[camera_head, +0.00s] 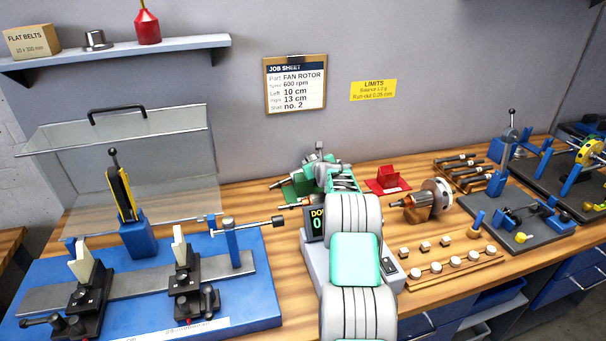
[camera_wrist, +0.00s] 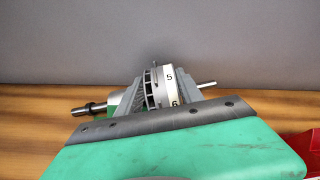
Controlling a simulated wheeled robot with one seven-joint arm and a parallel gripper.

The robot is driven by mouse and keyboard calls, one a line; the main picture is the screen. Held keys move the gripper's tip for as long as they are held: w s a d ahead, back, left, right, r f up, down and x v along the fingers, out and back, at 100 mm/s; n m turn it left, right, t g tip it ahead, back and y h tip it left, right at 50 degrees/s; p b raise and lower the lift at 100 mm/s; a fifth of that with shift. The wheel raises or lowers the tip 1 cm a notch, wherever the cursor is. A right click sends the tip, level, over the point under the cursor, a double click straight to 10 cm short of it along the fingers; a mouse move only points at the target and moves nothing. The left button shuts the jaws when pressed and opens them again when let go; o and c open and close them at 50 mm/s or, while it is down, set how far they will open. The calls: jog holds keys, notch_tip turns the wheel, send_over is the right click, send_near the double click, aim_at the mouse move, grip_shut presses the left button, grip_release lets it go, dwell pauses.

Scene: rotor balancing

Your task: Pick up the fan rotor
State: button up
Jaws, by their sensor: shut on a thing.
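The fan rotor (camera_wrist: 153,88) is a grey bladed wheel with a white numbered rim showing 5 and 6, on a steel shaft that sticks out both sides. In the wrist view my gripper (camera_wrist: 160,92) is shut on it, with one grey finger on each side of the wheel. In the head view my gripper (camera_head: 321,162) is over the back of the bench, and my arm hides much of the rotor. A green support (camera_head: 298,191) lies under or behind it. I cannot tell whether the rotor touches it.
The blue balancing machine (camera_head: 255,297) with its raised clear guard stands at left. A display box (camera_head: 314,228) is close beside my arm. A red stand (camera_head: 387,184), a copper-wound rotor (camera_head: 421,200) and a wooden weight rack (camera_head: 455,262) are at right. The wall is close behind.

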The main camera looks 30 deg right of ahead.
grip_shut()
jog(key=shift+w+d+r, duration=0.1)
jog(key=shift+r, duration=0.2)
jog(key=shift+r, duration=0.55)
notch_tip(320, 180, up, 11)
jog(key=b, duration=0.2)
jog(key=s+a+b, duration=0.2)
jog(key=a, duration=0.6)
jog(key=s+a+b, duration=0.2)
jog(key=a+b, duration=0.1)
jog(key=a, duration=0.6)
jog(key=shift+s+a, duration=0.3)
